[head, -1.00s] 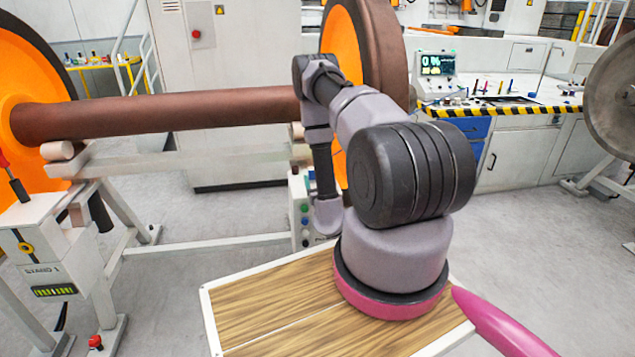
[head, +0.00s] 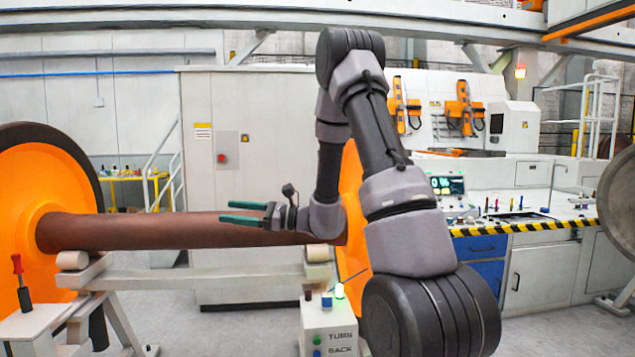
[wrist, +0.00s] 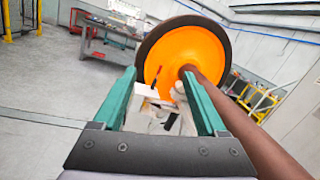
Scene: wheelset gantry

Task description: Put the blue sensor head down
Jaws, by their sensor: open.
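My gripper (head: 226,212) is open and empty, its two teal fingers pointing left in front of the brown axle. In the wrist view the fingers of my gripper (wrist: 158,75) are apart with nothing between them. A small blue block (head: 326,299) stands on top of the white TURN/BACK button box (head: 330,328), below and right of my gripper and apart from it. It may be the blue sensor head; it is too small to be sure. The wrist view does not show it.
The brown axle (head: 180,231) with its orange wheel (head: 62,190) runs close behind my gripper. A red-handled tool (head: 18,270) stands upright on a white stand at left. A console (head: 500,222) with a striped edge is at right.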

